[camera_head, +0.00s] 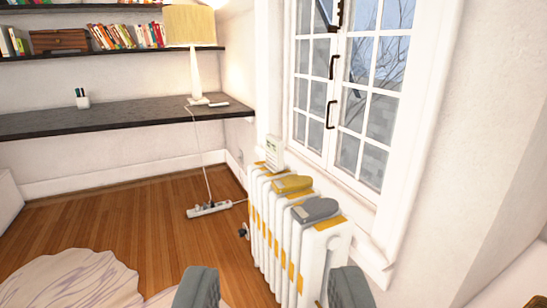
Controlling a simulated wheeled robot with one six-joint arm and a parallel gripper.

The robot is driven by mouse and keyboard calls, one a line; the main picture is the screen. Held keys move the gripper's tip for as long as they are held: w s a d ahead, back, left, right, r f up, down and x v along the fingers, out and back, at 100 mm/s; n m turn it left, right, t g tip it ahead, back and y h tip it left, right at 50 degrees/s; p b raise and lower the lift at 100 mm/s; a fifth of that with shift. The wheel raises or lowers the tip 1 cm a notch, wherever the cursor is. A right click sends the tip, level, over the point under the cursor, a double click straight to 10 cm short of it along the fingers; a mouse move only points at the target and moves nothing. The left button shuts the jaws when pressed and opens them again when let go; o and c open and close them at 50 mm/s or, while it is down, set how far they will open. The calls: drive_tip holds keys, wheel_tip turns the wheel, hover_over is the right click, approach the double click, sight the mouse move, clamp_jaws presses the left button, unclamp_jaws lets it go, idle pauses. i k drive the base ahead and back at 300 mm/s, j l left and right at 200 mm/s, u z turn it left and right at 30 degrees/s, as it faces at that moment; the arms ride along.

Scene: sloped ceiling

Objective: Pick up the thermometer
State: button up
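A small white upright device with a display, which looks like the thermometer (273,151), stands on the far end of the white radiator (318,262), below the window. Its display is too small to read. My gripper (274,285) shows as two grey fingers at the bottom edge of the view. The fingers are wide apart with nothing held between them. My gripper is well short of the thermometer, and the near part of the radiator shows behind the fingers.
A yellow mitten-like thing (291,184) and a grey one (315,209) lie on the radiator nearer than the thermometer. The window (350,85) and wall are close on the right. A power strip (209,209) lies on the open wooden floor at left, below a dark desk (110,119).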

sight(275, 146)
drive_tip(key=i+j, duration=0.25)
drive_tip(key=i, duration=0.2)
drive_tip(key=i+j, duration=0.25)
drive_tip(key=i, duration=0.2)
drive_tip(key=i+j, duration=0.25)
drive_tip(key=i, duration=0.15)
drive_tip(key=i+j, duration=0.25)
drive_tip(key=i, duration=0.2)
drive_tip(key=i+j+u, duration=0.1)
drive_tip(key=i+j, duration=0.15)
drive_tip(key=i, duration=0.2)
drive_tip(key=i+j, duration=0.2)
drive_tip(key=i, duration=0.25)
